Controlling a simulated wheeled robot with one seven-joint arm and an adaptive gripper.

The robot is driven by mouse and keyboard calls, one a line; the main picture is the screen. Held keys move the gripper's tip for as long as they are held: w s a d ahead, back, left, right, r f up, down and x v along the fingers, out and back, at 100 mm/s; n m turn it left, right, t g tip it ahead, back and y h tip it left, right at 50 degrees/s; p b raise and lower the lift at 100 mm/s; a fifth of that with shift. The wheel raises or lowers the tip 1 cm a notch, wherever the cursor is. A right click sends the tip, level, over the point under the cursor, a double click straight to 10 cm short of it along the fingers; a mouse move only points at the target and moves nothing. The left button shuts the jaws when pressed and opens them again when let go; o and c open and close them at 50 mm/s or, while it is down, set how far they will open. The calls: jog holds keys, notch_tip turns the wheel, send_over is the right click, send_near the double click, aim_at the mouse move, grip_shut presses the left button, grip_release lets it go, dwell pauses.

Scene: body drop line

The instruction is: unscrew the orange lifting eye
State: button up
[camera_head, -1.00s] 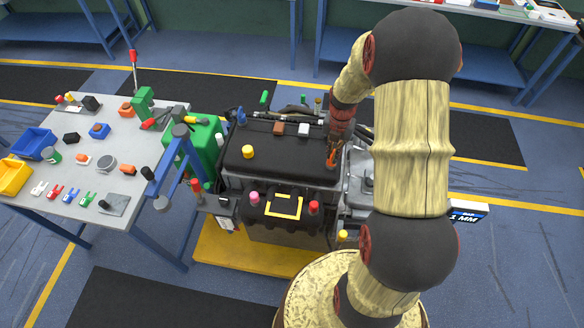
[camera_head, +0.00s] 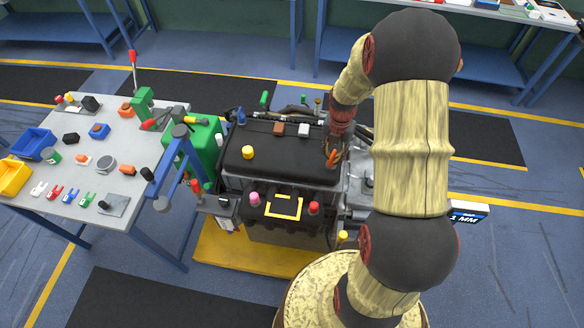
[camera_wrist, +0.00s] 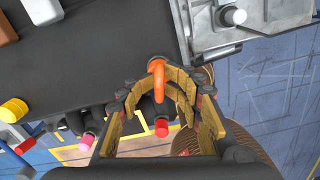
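In the head view my gripper (camera_head: 334,154) points down at the cover's right edge. The eye (camera_head: 334,160) shows there only as a small orange patch, partly hidden by the fingers.
The black cover (camera_head: 270,163) carries yellow (camera_head: 247,152), brown and white pieces. A grey metal housing (camera_wrist: 240,22) lies close to the right of the eye. A blue-armed stand (camera_head: 172,165) and a grey table (camera_head: 128,140) with tools are at the left.

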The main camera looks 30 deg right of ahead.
jog(key=shift+s+a+f, duration=0.1)
jog(key=shift+r, duration=0.55)
notch_tip(320, 180, up, 11)
jog(key=shift+r, duration=0.1)
jog(key=shift+r+p, duration=0.1)
jog(key=shift+p, duration=0.2)
jog(key=shift+c, duration=0.9)
